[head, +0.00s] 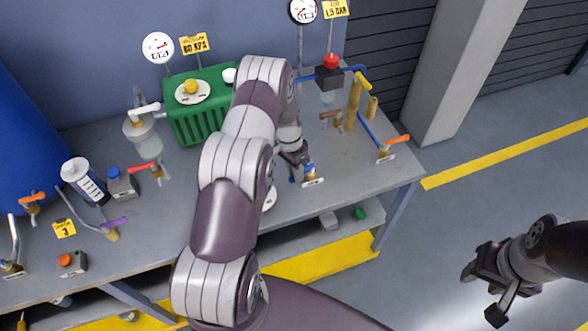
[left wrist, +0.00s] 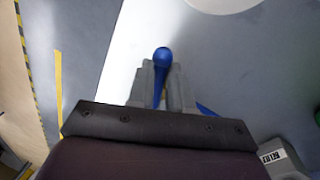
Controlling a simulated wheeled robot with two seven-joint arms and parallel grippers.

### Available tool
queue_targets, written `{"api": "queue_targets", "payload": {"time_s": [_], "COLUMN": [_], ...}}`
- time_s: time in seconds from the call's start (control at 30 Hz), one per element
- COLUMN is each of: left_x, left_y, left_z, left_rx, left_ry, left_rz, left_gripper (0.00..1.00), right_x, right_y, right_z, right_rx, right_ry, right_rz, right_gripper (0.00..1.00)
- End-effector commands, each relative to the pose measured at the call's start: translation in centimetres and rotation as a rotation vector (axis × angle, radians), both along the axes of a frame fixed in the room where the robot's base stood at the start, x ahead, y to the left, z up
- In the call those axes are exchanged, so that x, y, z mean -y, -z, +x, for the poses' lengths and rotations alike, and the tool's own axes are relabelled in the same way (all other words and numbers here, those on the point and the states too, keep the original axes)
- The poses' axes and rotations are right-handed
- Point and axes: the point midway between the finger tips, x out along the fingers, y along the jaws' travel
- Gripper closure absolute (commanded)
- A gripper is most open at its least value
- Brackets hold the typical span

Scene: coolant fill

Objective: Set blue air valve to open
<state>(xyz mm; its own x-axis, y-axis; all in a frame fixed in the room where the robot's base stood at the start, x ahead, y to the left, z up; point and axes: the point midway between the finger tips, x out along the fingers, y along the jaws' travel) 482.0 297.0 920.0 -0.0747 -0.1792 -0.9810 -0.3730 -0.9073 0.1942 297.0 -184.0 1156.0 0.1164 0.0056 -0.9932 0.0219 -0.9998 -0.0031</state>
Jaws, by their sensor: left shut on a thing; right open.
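The blue air valve (head: 309,170) stands near the front right part of the bench, with a brass body and a white tag at its foot. My left gripper (head: 300,161) is at this valve from above. In the left wrist view, the gripper's grey fingers (left wrist: 163,88) are shut on the blue valve handle (left wrist: 162,58), whose rounded end sticks out past them. The gripper hides part of the handle in the head view, so its angle to the pipe cannot be told. My right gripper (head: 482,288) is open and empty, out over the floor to the right of the bench.
An orange-handled valve (head: 396,140) stands at the bench's right corner, and brass pipes (head: 353,105) with a red knob (head: 331,61) are behind. A green tank (head: 195,125) is at the back. Red (head: 143,167) and purple (head: 115,222) handles stand left. My left arm covers the bench's middle.

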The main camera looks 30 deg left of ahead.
Motion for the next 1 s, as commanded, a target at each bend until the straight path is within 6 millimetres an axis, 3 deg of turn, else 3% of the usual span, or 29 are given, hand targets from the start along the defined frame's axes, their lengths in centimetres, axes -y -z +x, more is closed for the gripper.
{"api": "queue_targets", "payload": {"time_s": [0.5, 1.0], "left_x": [2.9, 5.6], "left_y": [0.3, 0.2], "left_z": [-0.9, -0.3], "left_rx": [-0.004, -0.005], "left_ry": [-0.487, -0.949], "left_rz": [0.0, 0.001], "left_gripper": [1.0, 1.0], "right_x": [0.0, 0.0], "right_y": [2.8, 3.8], "right_z": [0.0, 0.0], "right_rx": [0.0, 0.0], "right_ry": [0.0, 0.0], "right_rz": [0.0, 0.0], "right_gripper": [0.55, 0.55]}}
